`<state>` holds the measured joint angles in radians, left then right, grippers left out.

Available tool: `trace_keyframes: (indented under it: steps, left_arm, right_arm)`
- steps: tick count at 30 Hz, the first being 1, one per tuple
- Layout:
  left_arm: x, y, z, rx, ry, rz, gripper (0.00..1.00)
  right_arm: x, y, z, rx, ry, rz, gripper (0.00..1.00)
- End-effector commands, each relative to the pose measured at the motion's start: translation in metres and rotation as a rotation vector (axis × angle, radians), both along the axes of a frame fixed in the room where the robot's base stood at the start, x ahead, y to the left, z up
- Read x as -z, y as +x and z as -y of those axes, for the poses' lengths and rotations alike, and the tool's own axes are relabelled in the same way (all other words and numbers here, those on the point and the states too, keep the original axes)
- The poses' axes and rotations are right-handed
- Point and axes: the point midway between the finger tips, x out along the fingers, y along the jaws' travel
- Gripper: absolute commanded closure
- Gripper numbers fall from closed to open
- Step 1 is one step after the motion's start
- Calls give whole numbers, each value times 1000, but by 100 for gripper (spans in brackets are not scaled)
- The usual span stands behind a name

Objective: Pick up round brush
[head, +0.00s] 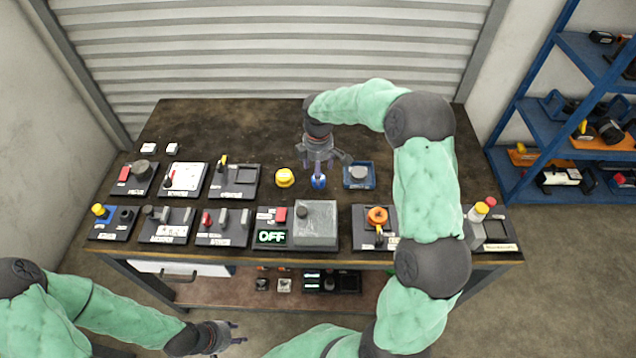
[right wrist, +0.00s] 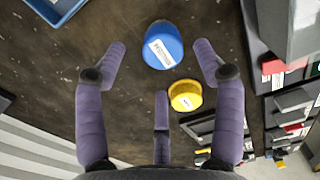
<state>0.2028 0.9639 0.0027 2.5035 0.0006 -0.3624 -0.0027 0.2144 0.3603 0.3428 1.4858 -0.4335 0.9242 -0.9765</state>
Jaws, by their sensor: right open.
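No thing here is plainly recognisable as a round brush. A blue round piece with a white label (right wrist: 162,46) lies between the spread fingers of my right gripper (right wrist: 160,62), not touched as far as I can see. In the head view the blue piece (head: 318,182) is partly hidden under the right gripper (head: 320,164). A yellow round piece (head: 285,177) sits just left of it; it also shows near one finger in the right wrist view (right wrist: 185,96). My right gripper is open and empty above the table. My left gripper (head: 229,336) is open and empty, low in front of the table.
A blue tray (head: 358,186) with a grey round thing in it stands right of the blue piece. Several control panels with knobs line the dark table (head: 225,125), including a grey box (head: 316,222) in front. The table's back is clear. Blue shelves (head: 530,115) stand at right.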

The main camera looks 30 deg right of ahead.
Motion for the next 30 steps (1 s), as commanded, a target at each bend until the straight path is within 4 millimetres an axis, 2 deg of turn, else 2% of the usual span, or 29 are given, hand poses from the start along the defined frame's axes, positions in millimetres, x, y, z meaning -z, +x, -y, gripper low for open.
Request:
trace_keyframes:
  steps: [5, 14, 22, 23, 28, 29, 30]
  left_arm:
    - [6, 0, 0, 0, 0, 1, 60]
    - [27, 0, 0, 0, 0, 1, 60]
    - [26, 0, 0, 0, 0, 1, 60]
    - [26, 0, 0, 0, 0, 1, 60]
    - [26, 0, 0, 0, 0, 1, 60]
    - [26, 0, 0, 0, 0, 1, 60]
    - [26, 0, 0, 0, 0, 1, 60]
  right_arm:
    - [11, -1, 0, 1, -1, 1, 31]
    - [51, -4, -1, 1, 1, 1, 31]
    - [53, -4, -1, 1, 0, 2, 31]
    - [53, -4, -1, 1, 0, 2, 36]
    - [53, -4, -1, 1, 0, 2, 84]
    - [53, -4, -1, 0, 0, 2, 91]
    - [53, -4, -1, 0, 0, 1, 91]
